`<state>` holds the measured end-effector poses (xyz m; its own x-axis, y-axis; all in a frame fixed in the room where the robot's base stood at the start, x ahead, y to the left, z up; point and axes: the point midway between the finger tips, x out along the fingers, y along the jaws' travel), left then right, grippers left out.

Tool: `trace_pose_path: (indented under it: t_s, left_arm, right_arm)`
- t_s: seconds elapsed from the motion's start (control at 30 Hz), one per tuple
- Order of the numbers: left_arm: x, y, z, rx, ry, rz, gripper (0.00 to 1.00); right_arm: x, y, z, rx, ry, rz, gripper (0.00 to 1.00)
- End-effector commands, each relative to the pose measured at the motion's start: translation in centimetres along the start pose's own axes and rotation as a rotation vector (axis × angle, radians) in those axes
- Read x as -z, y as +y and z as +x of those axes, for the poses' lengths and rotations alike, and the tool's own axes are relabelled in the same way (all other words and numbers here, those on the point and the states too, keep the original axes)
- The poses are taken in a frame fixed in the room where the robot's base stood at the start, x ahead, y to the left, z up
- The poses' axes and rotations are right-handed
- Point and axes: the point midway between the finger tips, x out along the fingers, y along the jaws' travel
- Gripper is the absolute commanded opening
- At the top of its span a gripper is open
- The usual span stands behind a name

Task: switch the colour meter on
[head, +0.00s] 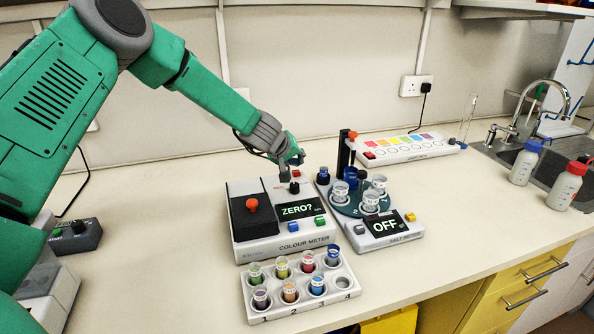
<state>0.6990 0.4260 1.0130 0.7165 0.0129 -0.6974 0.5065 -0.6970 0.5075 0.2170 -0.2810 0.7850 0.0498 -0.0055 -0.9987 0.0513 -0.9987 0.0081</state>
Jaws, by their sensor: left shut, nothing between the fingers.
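The colour meter (283,245) is a white and black box on the bench. Its dark display (298,210) is lit and reads "ZERO?". A red knob (252,204) sits on its black lid at left. A small black knob (294,188) and a red button (297,174) are at its back right; a blue button (293,223) and a green button (320,221) are below the display. My left gripper (287,176) is shut and empty, just above the meter's back right, close to the black knob and red button. I cannot tell whether it touches them. My right gripper is out of view.
A rack (300,310) of coloured vials stands in front of the meter. To its right a salt meter (388,238) reads "OFF" beside a turntable with cups. A light box (405,152) is behind; bottles (566,188) and a sink are at right. A grey control box (78,238) is at left.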

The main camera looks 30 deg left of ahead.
Motion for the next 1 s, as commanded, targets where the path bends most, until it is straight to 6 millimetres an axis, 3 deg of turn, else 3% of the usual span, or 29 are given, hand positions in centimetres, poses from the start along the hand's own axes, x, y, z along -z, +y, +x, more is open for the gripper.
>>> trace_pose_path:
  t_s: [0.27,0.8,1.0]
  left_arm:
    - [0.4,0.4,-0.5,0.0,0.001,0.001,0.0]
    - [3.0,3.1,-4.2,0.0,0.001,0.003,0.0]
    - [3.0,3.0,-4.2,0.0,0.0,0.001,0.0]
  right_arm:
    - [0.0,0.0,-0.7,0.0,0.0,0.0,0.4]
    - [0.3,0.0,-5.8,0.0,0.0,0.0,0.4]
    - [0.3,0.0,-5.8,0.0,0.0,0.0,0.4]
